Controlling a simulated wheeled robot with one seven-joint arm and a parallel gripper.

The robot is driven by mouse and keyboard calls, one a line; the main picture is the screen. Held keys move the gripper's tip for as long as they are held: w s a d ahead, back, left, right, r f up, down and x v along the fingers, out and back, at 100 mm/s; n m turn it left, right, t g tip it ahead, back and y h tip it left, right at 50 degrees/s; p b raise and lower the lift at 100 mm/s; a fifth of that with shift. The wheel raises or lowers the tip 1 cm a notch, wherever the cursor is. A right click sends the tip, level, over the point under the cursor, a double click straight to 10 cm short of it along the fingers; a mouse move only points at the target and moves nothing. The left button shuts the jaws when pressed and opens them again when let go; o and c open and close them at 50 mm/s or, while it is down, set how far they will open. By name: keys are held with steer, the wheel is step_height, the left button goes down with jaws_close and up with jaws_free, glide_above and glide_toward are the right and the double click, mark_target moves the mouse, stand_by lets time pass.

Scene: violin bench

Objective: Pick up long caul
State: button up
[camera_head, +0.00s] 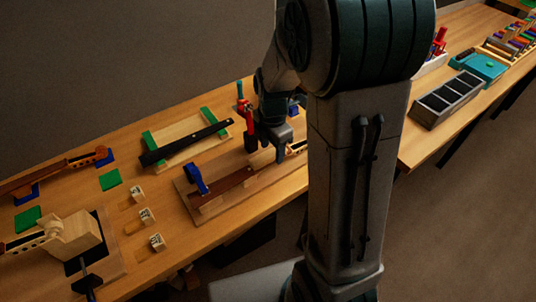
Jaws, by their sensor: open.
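A long dark brown strip (230,187), perhaps the long caul, lies along a wooden board (188,197) near the front edge of the bench. A blue clamp-like piece (197,178) stands at its left end. A long black bar (186,144) lies slantwise over a pale wooden tray with green ends (205,115); I cannot tell for certain which long piece is the caul. My gripper (267,148) is open and points down above the right part of the board. No object shows between its fingers. My arm hides the bench to the right of it.
Several small labelled wooden blocks (147,216) stand left of the board. A wooden vise-like block (75,236) and a violin neck (60,172) are at the left. Red and teal upright tools (241,96) stand close behind my gripper. A grey compartment box (447,100) is at right.

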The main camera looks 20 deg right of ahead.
steer(key=shift+f, duration=0.45)
steer(key=shift+c, duration=0.3)
steer(key=c, duration=1)
steer(key=shift+r, duration=0.1)
